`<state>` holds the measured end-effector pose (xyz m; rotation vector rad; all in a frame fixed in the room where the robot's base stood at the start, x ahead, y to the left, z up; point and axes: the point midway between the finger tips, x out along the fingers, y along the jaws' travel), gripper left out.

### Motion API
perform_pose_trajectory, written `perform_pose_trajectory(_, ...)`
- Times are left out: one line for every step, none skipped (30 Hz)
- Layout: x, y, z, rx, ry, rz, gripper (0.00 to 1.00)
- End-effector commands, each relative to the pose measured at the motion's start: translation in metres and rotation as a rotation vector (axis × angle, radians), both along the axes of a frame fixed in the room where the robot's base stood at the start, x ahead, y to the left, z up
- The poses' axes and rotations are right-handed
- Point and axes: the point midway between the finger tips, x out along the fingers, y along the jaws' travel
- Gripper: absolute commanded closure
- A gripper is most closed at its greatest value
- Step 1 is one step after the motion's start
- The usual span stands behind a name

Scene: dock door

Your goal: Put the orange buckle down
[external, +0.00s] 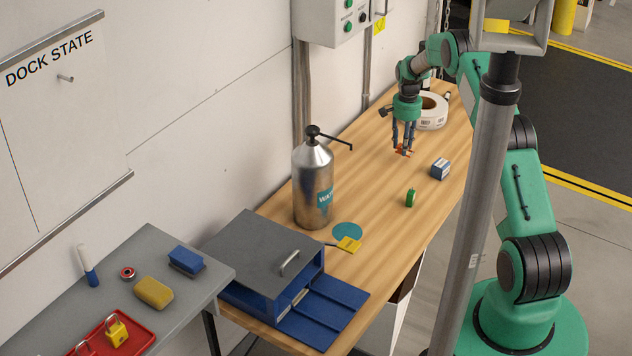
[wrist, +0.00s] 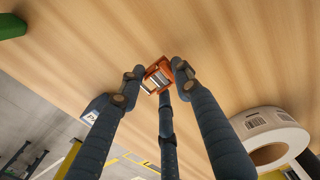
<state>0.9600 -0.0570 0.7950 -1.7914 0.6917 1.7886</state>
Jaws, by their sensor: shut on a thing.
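The orange buckle (wrist: 155,78) is between the fingertips of my gripper (wrist: 160,85) in the wrist view, with a metal part showing in its middle. In the external view my gripper (external: 404,148) points down over the wooden bench, shut on the orange buckle (external: 404,153). The buckle is at or just above the wood; I cannot tell whether it touches. The fingers hide part of it.
A white label roll (external: 432,112) stands behind my gripper. A blue-and-white box (external: 440,168) and a green object (external: 410,197) are to the front right. A steel water bottle (external: 313,185) stands left. Bare wood (external: 375,185) lies between.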

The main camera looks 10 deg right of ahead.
Motion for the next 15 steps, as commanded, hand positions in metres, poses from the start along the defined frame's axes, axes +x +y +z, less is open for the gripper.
perform_pose_trajectory(0.000, 0.000, 0.001, 0.000, 0.000, 0.000, 1.00)
perform_pose_trajectory(0.000, 0.000, 0.000, 0.000, 0.000, 0.000, 1.00)
perform_pose_trajectory(0.000, 0.000, 0.000, 0.000, 0.000, 0.000, 1.00)
perform_pose_trajectory(0.000, 0.000, -0.002, 0.000, 0.000, 0.000, 1.00)
perform_pose_trajectory(0.000, 0.000, -0.003, 0.000, 0.000, 0.000, 1.00)
perform_pose_trajectory(0.000, 0.000, -0.007, 0.001, 0.001, 0.000, 1.00)
perform_pose_trajectory(-0.001, 0.000, -0.010, 0.000, 0.001, 0.000, 1.00)
perform_pose_trajectory(-0.001, 0.000, -0.013, 0.000, 0.001, 0.000, 1.00)
perform_pose_trajectory(-0.001, 0.000, -0.018, 0.000, 0.001, 0.000, 1.00)
perform_pose_trajectory(-0.001, 0.000, -0.021, 0.000, 0.001, 0.000, 1.00)
perform_pose_trajectory(-0.001, 0.000, -0.024, 0.000, 0.001, 0.000, 1.00)
perform_pose_trajectory(0.000, 0.000, -0.028, 0.000, 0.000, 0.000, 1.00)
perform_pose_trajectory(-0.001, 0.000, -0.031, 0.000, 0.000, 0.000, 1.00)
perform_pose_trajectory(0.000, 0.000, -0.033, 0.000, 0.000, 0.000, 1.00)
perform_pose_trajectory(0.000, 0.000, -0.035, 0.000, 0.000, 0.000, 1.00)
